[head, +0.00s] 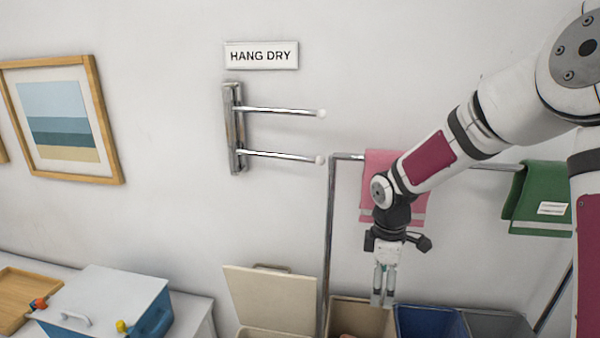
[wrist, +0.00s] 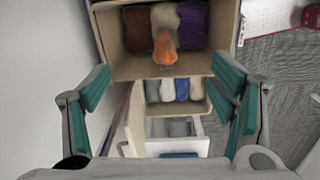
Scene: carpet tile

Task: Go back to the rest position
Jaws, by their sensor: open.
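My gripper (head: 382,300) hangs pointing down in the head view, above the row of bins and in front of the pink towel (head: 380,172). In the wrist view my gripper (wrist: 163,85) is open, with its two green-padded fingers wide apart at left and right. Nothing is held between the fingers. My arm comes in from the upper right of the head view.
A tan bin (head: 362,316), a blue bin (head: 432,322) and a grey bin (head: 500,324) stand below. A green towel (head: 540,195) hangs on the metal rail. A blue box (head: 110,292) sits at lower left.

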